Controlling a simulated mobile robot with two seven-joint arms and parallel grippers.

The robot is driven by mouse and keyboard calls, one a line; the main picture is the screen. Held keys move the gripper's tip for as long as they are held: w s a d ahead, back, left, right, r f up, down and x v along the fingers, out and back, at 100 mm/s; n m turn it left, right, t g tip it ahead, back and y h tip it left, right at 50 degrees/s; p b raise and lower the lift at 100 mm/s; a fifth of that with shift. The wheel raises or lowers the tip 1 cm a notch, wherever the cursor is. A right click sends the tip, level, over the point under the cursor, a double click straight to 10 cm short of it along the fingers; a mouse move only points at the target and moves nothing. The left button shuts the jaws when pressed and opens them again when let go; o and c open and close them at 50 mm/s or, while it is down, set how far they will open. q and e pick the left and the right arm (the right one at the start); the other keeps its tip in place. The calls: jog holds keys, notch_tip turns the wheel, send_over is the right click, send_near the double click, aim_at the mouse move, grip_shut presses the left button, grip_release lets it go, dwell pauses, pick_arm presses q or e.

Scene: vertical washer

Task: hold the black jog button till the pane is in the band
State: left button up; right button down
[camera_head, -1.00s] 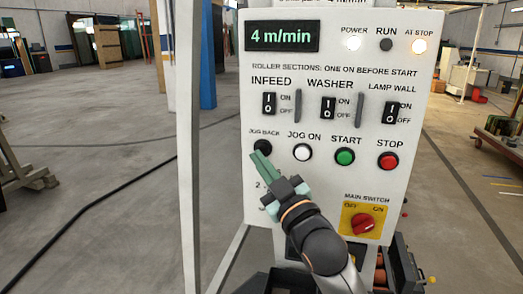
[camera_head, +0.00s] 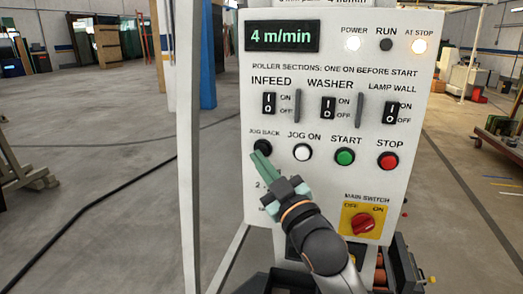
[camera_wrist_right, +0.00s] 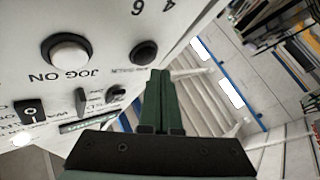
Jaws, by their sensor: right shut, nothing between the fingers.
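The black jog button (camera_head: 263,146), labelled JOG BACK, is at the left edge of the white control panel. It also shows in the right wrist view (camera_wrist_right: 143,52). My right gripper (camera_head: 259,153) is shut with nothing in it, its green fingertips just below the black button. In the right wrist view the fingertips (camera_wrist_right: 160,72) are close beside the button. I cannot tell whether they touch it or whether it is pressed in. The pane and the band are not in view. My left gripper is not in view.
The white JOG ON button (camera_head: 302,152), green START (camera_head: 345,157) and red STOP (camera_head: 388,161) sit in the same row. Three switches are above, and a red main switch (camera_head: 363,224) is below right. The display (camera_head: 282,36) reads 4 m/min; POWER and AT STOP lamps are lit.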

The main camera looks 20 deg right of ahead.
jog(key=shift+w, duration=0.1)
jog(key=shift+w+d, duration=0.25)
